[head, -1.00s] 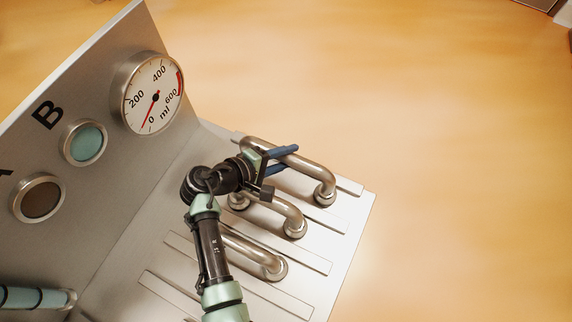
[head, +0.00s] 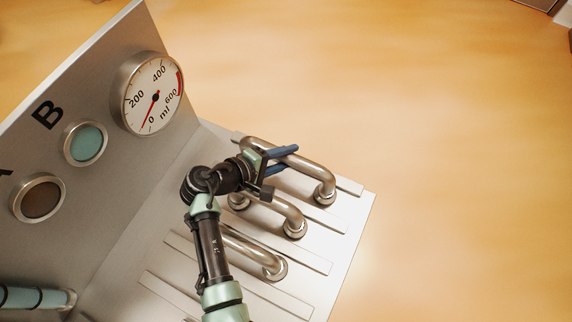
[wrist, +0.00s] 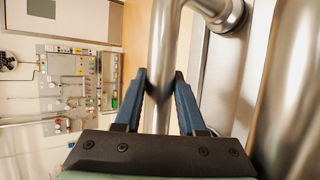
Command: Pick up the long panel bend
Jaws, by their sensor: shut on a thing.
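The long panel bend (head: 307,168) is a shiny metal tube at the far edge of the metal plate, the farthest of three similar bends. Its right end flange meets the plate; its left end is partly behind my wrist. My gripper (head: 284,158) is shut on its tube, with one blue finger on each side. In the wrist view my gripper (wrist: 160,76) has its fingertips against both sides of the bend's straight tube (wrist: 162,35). A flanged end of the bend shows at the upper right there.
Two other metal bends, the middle one (head: 287,210) and the near one (head: 262,260), stand close by on the slotted plate (head: 340,235). An upright panel with a gauge (head: 152,95) and two round ports rises at left. Open floor lies to the right.

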